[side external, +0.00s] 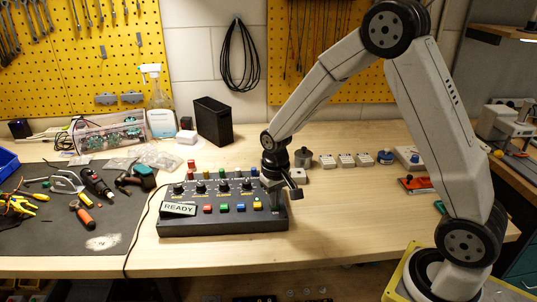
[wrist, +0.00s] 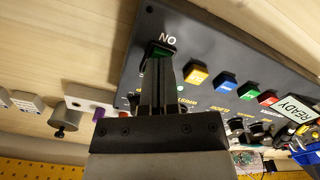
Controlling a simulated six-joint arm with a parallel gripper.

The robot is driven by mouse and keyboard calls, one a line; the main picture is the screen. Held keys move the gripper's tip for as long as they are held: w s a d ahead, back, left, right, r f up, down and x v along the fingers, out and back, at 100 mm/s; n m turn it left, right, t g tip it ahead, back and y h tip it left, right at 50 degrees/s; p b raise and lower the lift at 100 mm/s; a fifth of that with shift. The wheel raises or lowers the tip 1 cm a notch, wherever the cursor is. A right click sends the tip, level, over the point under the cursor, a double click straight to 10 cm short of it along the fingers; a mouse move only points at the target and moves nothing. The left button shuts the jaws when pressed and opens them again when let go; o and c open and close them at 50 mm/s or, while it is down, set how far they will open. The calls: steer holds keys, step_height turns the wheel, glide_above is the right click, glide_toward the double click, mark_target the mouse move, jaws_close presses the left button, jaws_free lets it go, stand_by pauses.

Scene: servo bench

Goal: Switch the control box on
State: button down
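The control box (side external: 222,225) is a dark, sloped panel on the wooden bench, with coloured buttons, knobs and a lit sign reading READY (side external: 179,209). In the wrist view the panel (wrist: 200,50) appears upside down. A green rocker switch (wrist: 160,50) sits by the ON label near one end. My gripper (side external: 276,205) is over the right end of the box. In the wrist view my gripper's fingers (wrist: 159,68) are close together, with their tips at the green switch and partly hiding it. I cannot tell whether they touch it. Nothing is seen held.
A dark mat with tools (side external: 85,205) lies left of the box, and a black cable runs down beside it. A black bin (side external: 212,122) stands behind. Small grey modules (side external: 346,160) line the bench to the right. The bench front right of the box is clear.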

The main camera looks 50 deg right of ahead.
steer(key=shift+r, duration=3.5)
steer(key=shift+s, duration=0.1)
steer(key=s+a+f+n+t, duration=0.1)
steer(key=s+a+n+t, duration=0.1)
steer(key=s, duration=1)
steer(key=shift+s+a+f+n+t, duration=0.25)
steer(key=shift+a+f+n, duration=0.2)
steer(key=shift+a, duration=0.25)
